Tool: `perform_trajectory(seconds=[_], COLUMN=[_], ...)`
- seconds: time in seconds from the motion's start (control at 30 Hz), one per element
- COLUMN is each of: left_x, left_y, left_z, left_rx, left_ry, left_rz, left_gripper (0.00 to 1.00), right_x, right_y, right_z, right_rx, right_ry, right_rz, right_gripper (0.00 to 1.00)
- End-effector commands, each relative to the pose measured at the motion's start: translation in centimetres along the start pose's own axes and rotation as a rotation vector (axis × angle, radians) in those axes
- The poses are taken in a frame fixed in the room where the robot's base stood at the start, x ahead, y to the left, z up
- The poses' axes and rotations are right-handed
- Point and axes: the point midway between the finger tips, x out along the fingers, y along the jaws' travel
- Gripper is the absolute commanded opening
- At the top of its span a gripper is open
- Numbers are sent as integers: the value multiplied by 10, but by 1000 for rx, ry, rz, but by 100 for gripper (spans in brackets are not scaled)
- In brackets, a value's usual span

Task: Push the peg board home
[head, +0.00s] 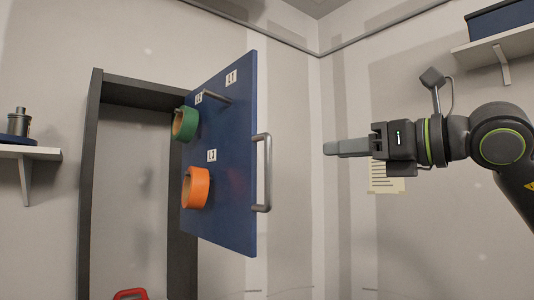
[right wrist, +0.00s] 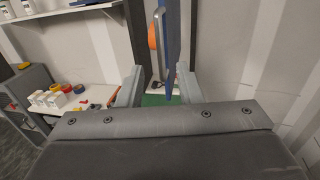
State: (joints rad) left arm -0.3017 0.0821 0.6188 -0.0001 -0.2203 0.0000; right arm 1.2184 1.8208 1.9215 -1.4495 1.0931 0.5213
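The blue peg board (head: 228,165) stands swung out from a dark frame (head: 90,180), at an angle to the wall. It carries a grey bar handle (head: 265,172) near its right edge. A green ring (head: 185,124) and an orange ring (head: 196,187) hang on it; one peg (head: 216,96) shows bare. My right gripper (head: 328,148) is to the right of the handle, pointing left and apart from it. In the right wrist view its fingers (right wrist: 159,86) are spread and empty, with the board's edge (right wrist: 170,50) and handle (right wrist: 159,45) beyond them. My left gripper is not in view.
A shelf (head: 40,152) with a metal canister (head: 19,122) is at the left. A wall shelf (head: 500,48) with a blue box is at upper right. A red object (head: 130,294) shows low in the frame opening. The right wrist view shows a white bench (right wrist: 95,100) with small items.

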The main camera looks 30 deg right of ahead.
Motion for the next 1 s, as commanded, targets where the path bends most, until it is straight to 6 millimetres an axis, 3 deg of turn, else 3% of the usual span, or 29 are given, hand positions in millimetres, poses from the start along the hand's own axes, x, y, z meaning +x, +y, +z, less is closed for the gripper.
perform_trajectory(seconds=[0.17,0.4,1.0], left_x=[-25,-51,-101], left_y=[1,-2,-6], left_z=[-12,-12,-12], left_rx=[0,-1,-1], left_ry=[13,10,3], left_rz=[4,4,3], left_gripper=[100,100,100], right_x=[30,68,142], right_y=[1,2,2], right_z=[5,5,3], right_rx=[2,4,5], right_ry=[5,3,0], right_rz=[6,9,8], right_gripper=[32,32,32])
